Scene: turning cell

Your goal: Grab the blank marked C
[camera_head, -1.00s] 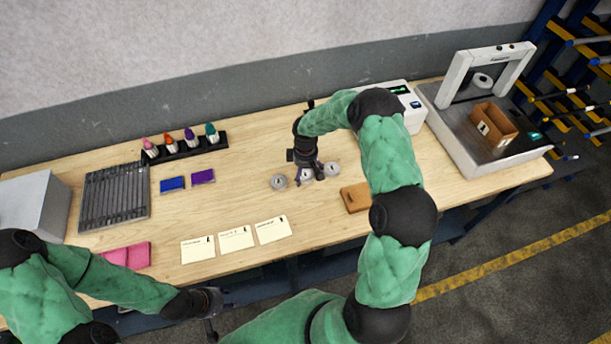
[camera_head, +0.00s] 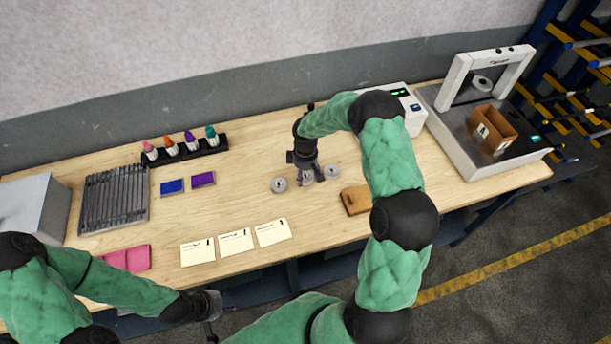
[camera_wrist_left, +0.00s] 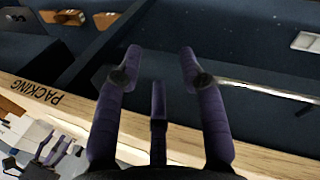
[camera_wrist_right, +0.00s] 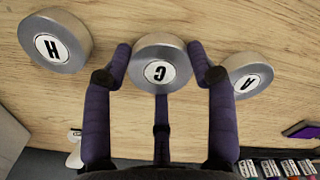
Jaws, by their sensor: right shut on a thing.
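The blank marked C (camera_wrist_right: 160,68) is a round metal disc with a white label, between the fingers of my right gripper (camera_wrist_right: 160,72) in the right wrist view. The fingers are shut on it at both sides. In the head view my right gripper (camera_head: 306,176) is at this blank (camera_head: 307,176), low at the table top. The blank marked H (camera_wrist_right: 56,42) and the blank marked A (camera_wrist_right: 243,76) lie on either side, apart from the fingers. My left gripper (camera_wrist_left: 160,70) is open and empty near the table's front edge.
Three white cards (camera_head: 236,241) lie along the front of the table (camera_head: 250,160). A brown block (camera_head: 355,199) is right of the blanks. A machine (camera_head: 478,120) holding a brown box (camera_head: 493,129) stands at the right. Marker bottles stand in a black rack (camera_head: 186,150).

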